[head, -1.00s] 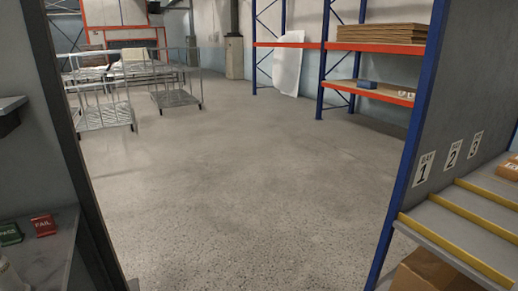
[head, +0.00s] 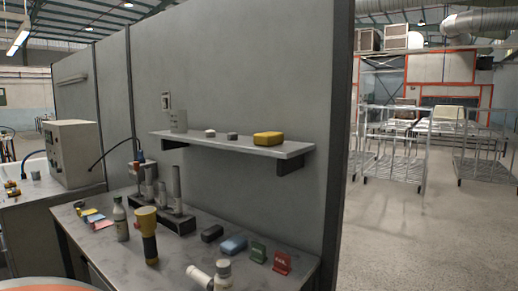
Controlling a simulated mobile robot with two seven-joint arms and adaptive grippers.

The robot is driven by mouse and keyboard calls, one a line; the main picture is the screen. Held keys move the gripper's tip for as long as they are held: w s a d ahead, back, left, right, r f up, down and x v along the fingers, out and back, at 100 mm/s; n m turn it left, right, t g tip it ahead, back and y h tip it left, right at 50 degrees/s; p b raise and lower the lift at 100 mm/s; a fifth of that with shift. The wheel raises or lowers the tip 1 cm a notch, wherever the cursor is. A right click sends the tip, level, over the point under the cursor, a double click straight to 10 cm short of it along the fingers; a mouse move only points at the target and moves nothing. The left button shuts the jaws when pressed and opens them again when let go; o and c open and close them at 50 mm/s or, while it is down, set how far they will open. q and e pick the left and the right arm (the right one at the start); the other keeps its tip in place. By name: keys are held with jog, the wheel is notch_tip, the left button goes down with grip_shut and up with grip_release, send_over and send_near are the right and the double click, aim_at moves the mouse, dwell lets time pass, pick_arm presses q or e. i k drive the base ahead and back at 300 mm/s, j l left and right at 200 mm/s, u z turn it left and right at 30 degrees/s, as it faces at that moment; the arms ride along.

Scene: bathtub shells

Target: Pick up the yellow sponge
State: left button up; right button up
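A yellow sponge (head: 268,138), a rounded block, lies near the right end of a grey wall shelf (head: 220,145). The shelf is fixed to a grey partition above a workbench. The sponge's top and front are in plain sight and nothing touches it from above. Neither of my grippers is in view.
The workbench (head: 175,262) below holds a yellow-and-black flashlight (head: 146,232), bottles, a blue block (head: 234,244) and green and red signs. Open floor (head: 420,245) and wire carts (head: 485,150) lie right.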

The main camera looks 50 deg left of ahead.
aim_at(268, 138)
jog(key=i+l+u, duration=0.1)
jog(key=u, duration=0.3)
jog(key=i+l+u, duration=0.2)
jog(key=u, duration=0.2)
jog(key=i+l+u, duration=0.2)
jog(key=u, duration=0.2)
jog(key=i+l+u, duration=0.15)
jog(key=l+u, duration=0.25)
jog(key=i+l+u, duration=0.15)
jog(key=l+u, duration=1)
jog(key=l, duration=0.15)
